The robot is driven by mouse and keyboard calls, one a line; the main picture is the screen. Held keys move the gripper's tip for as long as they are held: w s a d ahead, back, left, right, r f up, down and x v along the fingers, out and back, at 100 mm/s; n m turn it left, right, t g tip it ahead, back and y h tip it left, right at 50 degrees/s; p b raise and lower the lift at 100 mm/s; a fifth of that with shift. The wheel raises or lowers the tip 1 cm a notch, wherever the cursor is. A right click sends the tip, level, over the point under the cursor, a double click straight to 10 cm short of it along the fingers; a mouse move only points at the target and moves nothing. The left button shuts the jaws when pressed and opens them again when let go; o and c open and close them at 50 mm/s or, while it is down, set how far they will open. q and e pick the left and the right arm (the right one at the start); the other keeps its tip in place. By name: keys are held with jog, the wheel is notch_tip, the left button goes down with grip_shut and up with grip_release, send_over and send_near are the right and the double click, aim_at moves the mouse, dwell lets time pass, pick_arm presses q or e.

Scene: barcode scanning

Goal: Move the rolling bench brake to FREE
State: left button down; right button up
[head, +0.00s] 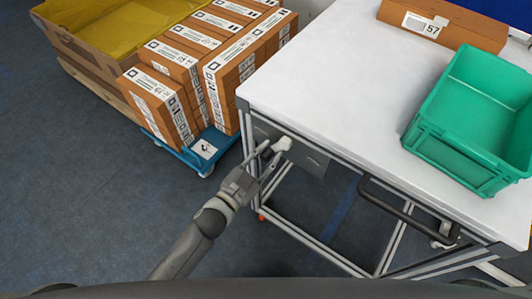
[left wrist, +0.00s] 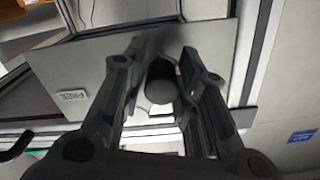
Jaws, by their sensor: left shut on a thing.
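The rolling bench (head: 345,75) has a white top and a metal frame. A grey brake plate (head: 314,162) sits on its side below the top's near left corner, and also fills much of the left wrist view (left wrist: 110,62). A small label reading FREE (left wrist: 72,95) shows on the plate in the left wrist view. My left gripper (head: 272,150) is shut on this knob, with one finger on each side. My right gripper is not in view.
A green bin (head: 425,150) and a brown box marked 57 (head: 420,24) are on the bench top. A black handle (head: 400,212) runs along the front side. Brown cartons (head: 155,105) stand on a blue dolly (head: 195,158) close to the left. Floor is clear at lower left.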

aim_at(299, 159)
pick_arm(q)
jog(key=d+n+p, duration=0.1)
jog(key=n, duration=0.1)
jog(key=s+d+n+p, duration=0.1)
jog(key=n, duration=0.2)
jog(key=s+d+n+p, duration=0.1)
jog(key=n, duration=0.2)
jog(key=shift+d, duration=0.1)
jog(key=n, duration=0.2)
jog(key=s+d+n+p, duration=0.1)
jog(key=shift+s+d+r+n, duration=0.1)
jog(key=shift+d+n, duration=0.2)
jog(key=shift+n, duration=0.1)
jog(key=n, duration=0.1)
jog(key=s+d+n, duration=0.1)
jog(key=shift+r+n+p, duration=0.2)
jog(key=shift+n+p, duration=0.1)
jog(key=shift+s+d+n, duration=0.1)
jog(key=shift+d+n, duration=0.05)
jog(key=shift+n, duration=0.45)
jog(key=shift+d, duration=0.1)
jog(key=c, duration=1.3)
grip_release()
